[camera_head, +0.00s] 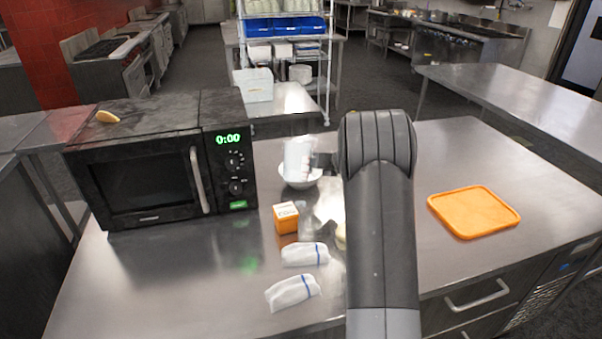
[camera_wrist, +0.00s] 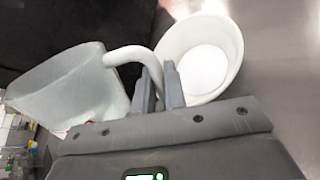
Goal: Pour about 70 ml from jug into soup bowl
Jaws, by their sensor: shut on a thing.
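A white translucent jug (camera_head: 297,157) is in the head view beside the microwave, above the white soup bowl (camera_head: 301,180). In the wrist view the jug (camera_wrist: 70,88) is at the left and my gripper (camera_wrist: 160,85) is shut on its handle. The bowl (camera_wrist: 232,50) shows just beyond my fingers, at the upper right. The jug looks somewhat tilted in the head view. I see no stream between jug and bowl. The bowl's inside shows a pale round area; I cannot tell liquid from bare bottom. The jug's contents are not visible.
A black microwave (camera_head: 145,165) stands left of the bowl. An orange-and-white box (camera_head: 287,218) and two white rolled cloths (camera_head: 304,254) lie in front. An orange tray (camera_head: 473,211) is at the right of the steel counter (camera_head: 440,150). My arm hides part of the counter's middle.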

